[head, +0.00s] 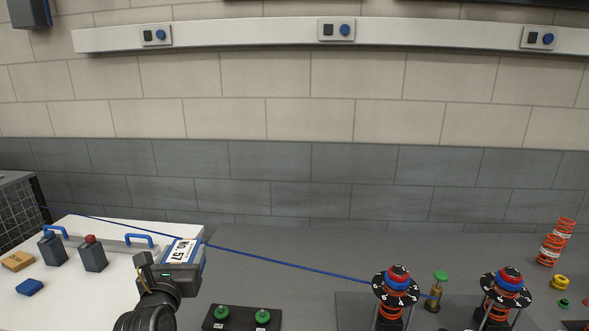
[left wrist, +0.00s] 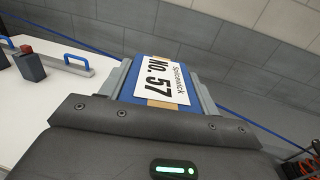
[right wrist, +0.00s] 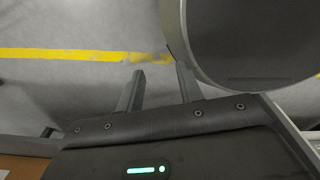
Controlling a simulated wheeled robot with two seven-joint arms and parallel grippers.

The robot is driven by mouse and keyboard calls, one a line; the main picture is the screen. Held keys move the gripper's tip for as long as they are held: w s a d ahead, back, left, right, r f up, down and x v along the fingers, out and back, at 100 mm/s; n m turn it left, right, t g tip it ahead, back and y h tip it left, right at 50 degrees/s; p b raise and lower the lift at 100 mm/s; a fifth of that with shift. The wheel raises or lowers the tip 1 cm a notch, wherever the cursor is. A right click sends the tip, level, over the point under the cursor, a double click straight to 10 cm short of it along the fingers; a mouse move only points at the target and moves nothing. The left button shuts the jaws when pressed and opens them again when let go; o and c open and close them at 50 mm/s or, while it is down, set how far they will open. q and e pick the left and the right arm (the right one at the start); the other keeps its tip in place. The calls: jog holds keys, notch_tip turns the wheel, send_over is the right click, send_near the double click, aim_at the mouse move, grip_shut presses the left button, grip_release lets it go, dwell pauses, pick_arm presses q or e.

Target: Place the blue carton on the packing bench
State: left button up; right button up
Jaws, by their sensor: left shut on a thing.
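The blue carton (head: 187,253) has a white label reading "No. 57". My left gripper (head: 172,268) is shut on it, near the right edge of a white bench top (head: 120,270); I cannot tell its height above the surface. In the left wrist view the carton (left wrist: 178,96) sits between the two fingers, label showing. Which surface is the packing bench is not marked. My right gripper (right wrist: 160,69) is open and empty over the grey floor, seen only in the right wrist view.
The white top holds two dark canisters (head: 93,255), a bar with blue handles (head: 112,242), a small blue block (head: 29,287) and a tan box (head: 17,261). A blue line (head: 290,264) crosses the view. Spring assemblies (head: 396,290) stand on the grey surface at right.

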aim_at(187, 261)
pick_arm(q)
jog(key=shift+m+h, duration=0.4)
jog(key=shift+h, duration=0.2)
jog(key=s+d, duration=0.1)
jog(key=s+d+r, duration=0.1)
jog(key=s, duration=0.1)
jog(key=s+d+r, duration=0.1)
jog(key=shift+s+r, duration=0.15)
jog(key=shift+s, duration=0.15)
notch_tip(187, 261, down, 8)
jog(key=b, duration=0.8)
jog(key=shift+w+f, duration=0.1)
jog(key=shift+f, duration=0.15)
jog(key=shift+f+b, duration=0.6)
jog(key=shift+b, duration=0.15)
jog(key=shift+a, duration=0.1)
